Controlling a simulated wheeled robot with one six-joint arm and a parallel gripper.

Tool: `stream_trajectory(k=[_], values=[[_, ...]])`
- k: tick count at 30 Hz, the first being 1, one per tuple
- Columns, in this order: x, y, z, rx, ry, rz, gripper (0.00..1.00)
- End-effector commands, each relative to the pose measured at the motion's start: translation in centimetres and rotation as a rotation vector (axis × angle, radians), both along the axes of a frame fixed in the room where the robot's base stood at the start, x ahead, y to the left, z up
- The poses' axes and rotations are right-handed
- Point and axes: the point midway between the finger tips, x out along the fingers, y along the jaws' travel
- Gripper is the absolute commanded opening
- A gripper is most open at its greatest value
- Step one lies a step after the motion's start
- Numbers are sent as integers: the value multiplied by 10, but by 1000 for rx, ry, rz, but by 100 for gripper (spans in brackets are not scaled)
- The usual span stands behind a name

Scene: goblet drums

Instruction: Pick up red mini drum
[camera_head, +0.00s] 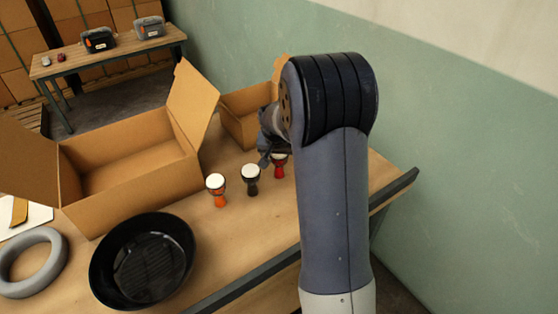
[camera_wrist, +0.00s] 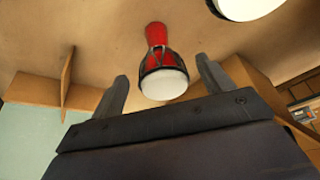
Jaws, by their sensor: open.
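The red mini drum (camera_head: 279,168) stands on the table, partly hidden behind my gripper and arm in the head view. In the wrist view the red drum (camera_wrist: 158,62) shows its white head and dark band between my fingers. My gripper (camera_wrist: 163,84) is open, with one finger on each side of the drum head; I cannot tell whether they touch it. In the head view my gripper (camera_head: 264,159) is just left of the red drum. A black drum (camera_head: 252,181) and an orange drum (camera_head: 218,192) stand to its left.
A large open cardboard box (camera_head: 130,165) is at the left, and a smaller one (camera_head: 240,117) is behind the drums. A black pan (camera_head: 143,262) and a grey ring (camera_head: 32,262) lie in front. The table's right edge (camera_head: 400,190) is near.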

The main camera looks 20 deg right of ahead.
Motion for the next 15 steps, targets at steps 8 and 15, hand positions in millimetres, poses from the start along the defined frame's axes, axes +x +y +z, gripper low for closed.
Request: stream_trajectory(k=[8,15], values=[[13,-5,-31,1,3,0,75],[15,-6,-35,1,1,1,75]])
